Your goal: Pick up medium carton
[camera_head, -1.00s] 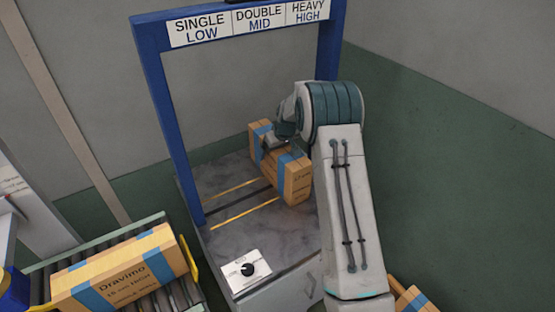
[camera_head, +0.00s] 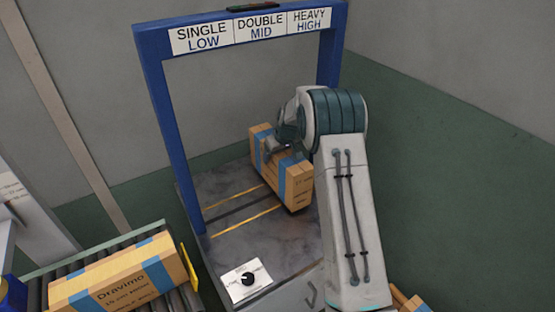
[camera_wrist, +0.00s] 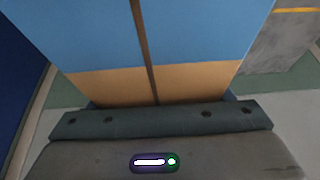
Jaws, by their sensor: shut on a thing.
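A brown carton (camera_head: 270,176) with blue tape bands is in my gripper (camera_head: 279,148) at the back right of the grey machine table in the head view. My gripper is shut on its upper edge from above. The carton looks slightly raised at its near end, but I cannot tell whether all of it is clear of the table. In the wrist view the carton (camera_wrist: 190,84) fills the upper middle, with blue tape and a dark seam, close against my gripper (camera_wrist: 160,118).
A blue frame (camera_head: 165,110) with printed signs stands over the table (camera_head: 225,243). Another carton (camera_head: 150,277), marked Dravimo, lies on the roller conveyor (camera_head: 185,299) at left. Part of a carton (camera_head: 408,301) shows at bottom right.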

